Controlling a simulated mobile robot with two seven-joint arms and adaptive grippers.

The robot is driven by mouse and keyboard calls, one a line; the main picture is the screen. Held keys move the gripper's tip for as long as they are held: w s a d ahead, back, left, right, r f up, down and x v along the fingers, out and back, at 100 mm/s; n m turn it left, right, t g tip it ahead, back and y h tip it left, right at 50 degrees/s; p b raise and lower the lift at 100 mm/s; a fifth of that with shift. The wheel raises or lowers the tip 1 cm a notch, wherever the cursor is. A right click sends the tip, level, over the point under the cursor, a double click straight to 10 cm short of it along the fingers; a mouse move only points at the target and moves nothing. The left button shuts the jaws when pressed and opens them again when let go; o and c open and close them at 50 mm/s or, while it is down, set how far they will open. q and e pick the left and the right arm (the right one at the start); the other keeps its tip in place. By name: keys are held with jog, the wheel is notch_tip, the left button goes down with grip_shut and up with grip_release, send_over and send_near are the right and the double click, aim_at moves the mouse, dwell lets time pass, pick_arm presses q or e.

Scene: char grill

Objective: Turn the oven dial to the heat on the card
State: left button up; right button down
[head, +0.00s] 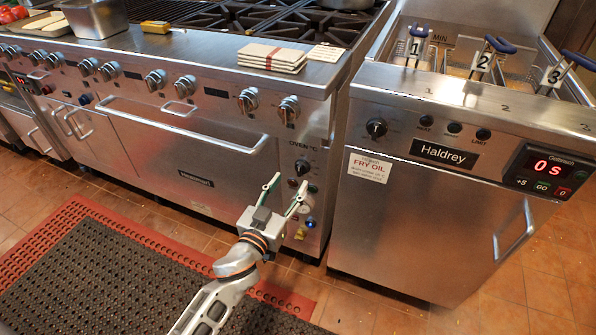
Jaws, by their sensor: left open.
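The oven dial (302,168) is a dark round knob under an "OVEN °C" label on the narrow right-hand panel of the range. The marks around it are too small to read. A small light card (327,53) with print lies on the steel ledge above; its writing is not legible. My left gripper (290,182) is open and empty in front of the panel. Its right fingertip shows just below the dial, its left fingertip over the oven door's edge. I cannot tell the gap in depth. My right gripper is not in view.
A banded stack (272,57) lies beside the card. Burner knobs (289,109) line the range front, above the oven door handle (190,128). The fryer (430,205), with its own dial (376,127), stands to the right. A mat (120,275) covers the floor at left.

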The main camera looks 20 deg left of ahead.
aim_at(299, 169)
pick_arm(q)
jog(key=shift+w+d+b, duration=0.1)
jog(key=shift+w+b, duration=0.25)
jog(key=shift+w, duration=2.8)
jog(key=shift+c, duration=0.4)
jog(key=c, duration=1)
